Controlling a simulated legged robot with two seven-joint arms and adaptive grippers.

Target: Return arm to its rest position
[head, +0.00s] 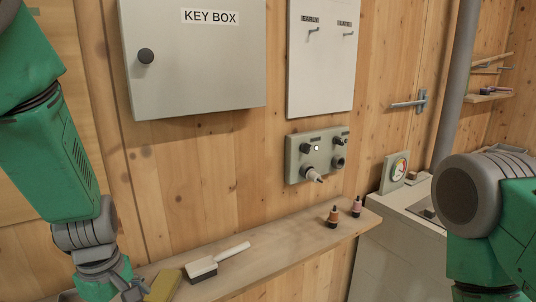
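My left arm comes down along the left side of the head view. Its gripper (132,291) is at the bottom edge, over the left end of the wooden shelf and beside a yellow block (163,285). Only a small dark part of it shows, so I cannot tell whether it is open or shut, and no held object is visible. My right arm shows at the right edge as a green link with a grey round joint. My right gripper is out of the picture.
Above are a closed key box (195,65), a hook board (320,70) and a control panel (312,156). A pale cabinet (390,245) stands right.

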